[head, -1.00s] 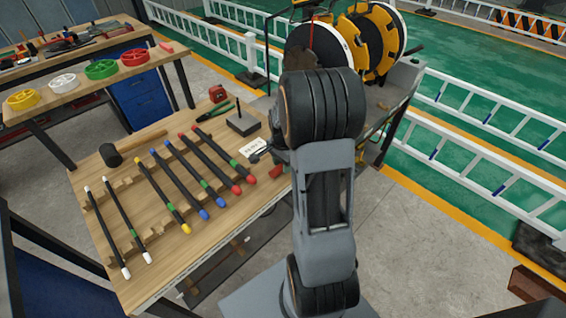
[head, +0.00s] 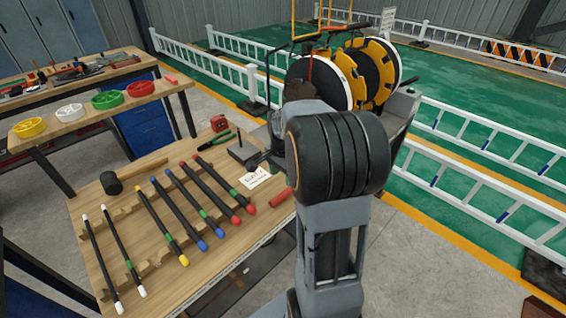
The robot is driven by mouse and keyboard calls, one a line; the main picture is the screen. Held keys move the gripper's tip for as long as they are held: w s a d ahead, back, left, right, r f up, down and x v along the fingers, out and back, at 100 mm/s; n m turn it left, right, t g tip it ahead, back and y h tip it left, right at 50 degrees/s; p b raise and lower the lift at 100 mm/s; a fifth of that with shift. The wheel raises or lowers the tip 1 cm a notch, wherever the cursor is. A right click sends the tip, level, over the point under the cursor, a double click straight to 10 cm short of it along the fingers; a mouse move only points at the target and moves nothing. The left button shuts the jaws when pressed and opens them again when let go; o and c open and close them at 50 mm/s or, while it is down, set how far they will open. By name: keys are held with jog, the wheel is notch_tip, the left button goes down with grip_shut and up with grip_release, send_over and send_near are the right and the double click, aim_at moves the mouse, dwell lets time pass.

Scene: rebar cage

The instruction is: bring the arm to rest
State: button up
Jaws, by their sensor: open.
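My arm (head: 335,160) stands bent at the right of the wooden bench, its dark ribbed joint high and its grey link below. My gripper (head: 258,162) shows only in part as a small dark shape left of the arm, over the bench's far right corner beside a white label. It is open, with nothing seen in it. The rest of it is hidden behind the arm.
The bench (head: 90,203) holds several colour-ended black bars on notched wooden rests, a mallet (head: 111,182), pliers (head: 217,141), a red tape measure (head: 219,123), a dark block (head: 242,151) and a red cylinder (head: 281,197). Cable reels (head: 368,75) stand behind the arm. White railings (head: 480,190) run at right.

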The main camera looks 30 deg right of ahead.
jog(key=shift+r, duration=2.55)
jog(key=s+a+n+t, duration=0.3)
jog(key=s+a+n, duration=0.8)
jog(key=a+n, duration=0.5)
jog(key=shift+s+a+r+t, duration=0.2)
jog(key=shift+s+r+t, duration=0.05)
jog(key=shift+r+t, duration=0.15)
